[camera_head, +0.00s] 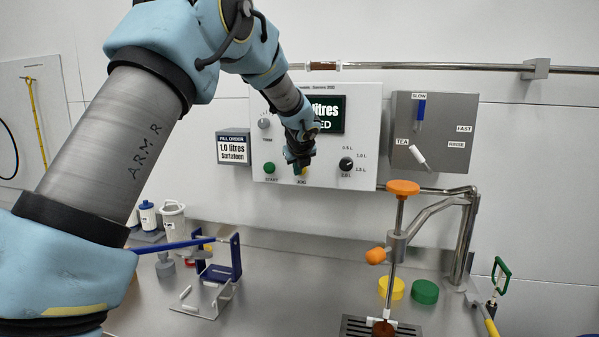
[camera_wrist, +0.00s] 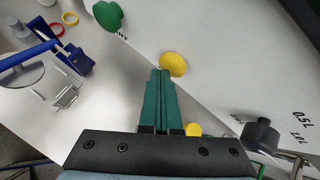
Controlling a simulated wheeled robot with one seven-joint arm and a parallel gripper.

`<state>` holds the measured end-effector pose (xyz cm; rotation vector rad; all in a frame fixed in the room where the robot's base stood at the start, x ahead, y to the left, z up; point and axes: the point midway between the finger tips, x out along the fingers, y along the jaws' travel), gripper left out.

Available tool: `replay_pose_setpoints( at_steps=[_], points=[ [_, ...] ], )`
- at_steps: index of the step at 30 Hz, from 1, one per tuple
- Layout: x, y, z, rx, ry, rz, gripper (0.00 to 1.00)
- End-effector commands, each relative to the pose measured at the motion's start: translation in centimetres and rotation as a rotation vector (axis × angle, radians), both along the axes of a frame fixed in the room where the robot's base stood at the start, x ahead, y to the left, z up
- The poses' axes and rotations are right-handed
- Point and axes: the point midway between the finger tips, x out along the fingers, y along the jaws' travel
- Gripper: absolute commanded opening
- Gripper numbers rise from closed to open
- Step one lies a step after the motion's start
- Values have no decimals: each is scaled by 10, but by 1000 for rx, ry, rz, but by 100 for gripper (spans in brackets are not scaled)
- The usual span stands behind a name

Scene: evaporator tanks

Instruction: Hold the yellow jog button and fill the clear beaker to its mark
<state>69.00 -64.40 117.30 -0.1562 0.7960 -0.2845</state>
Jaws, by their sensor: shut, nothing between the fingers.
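The yellow jog button (camera_head: 302,171) is on the white control panel (camera_head: 370,117), between the green start button (camera_head: 269,168) and a black knob (camera_head: 346,164). My gripper (camera_head: 298,166) is shut and empty, its fingertips in front of the jog button and partly covering it. In the wrist view the green fingertips (camera_wrist: 160,72) lie right beside the yellow button (camera_wrist: 173,64); I cannot tell whether they press it. Below the orange-handled spout, a reddish-brown thing (camera_head: 383,328) shows at the frame's bottom edge. I cannot make out the clear beaker or its mark there.
A sign (camera_head: 233,148) reads 1.0 litres. The orange-handled valve (camera_head: 402,188) and pipes stand right of the panel. Yellow and green caps (camera_head: 425,292) lie on the steel counter. A blue-handled rack (camera_head: 222,262) and white jug (camera_head: 172,222) stand left.

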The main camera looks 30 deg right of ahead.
Motion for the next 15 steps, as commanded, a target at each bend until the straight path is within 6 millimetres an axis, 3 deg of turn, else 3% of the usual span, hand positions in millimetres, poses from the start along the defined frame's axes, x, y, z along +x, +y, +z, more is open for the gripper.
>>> replay_pose_setpoints(
  at_steps=[15],
  points=[
    [-14,13,-1,-1,0,1,0]
  ],
)
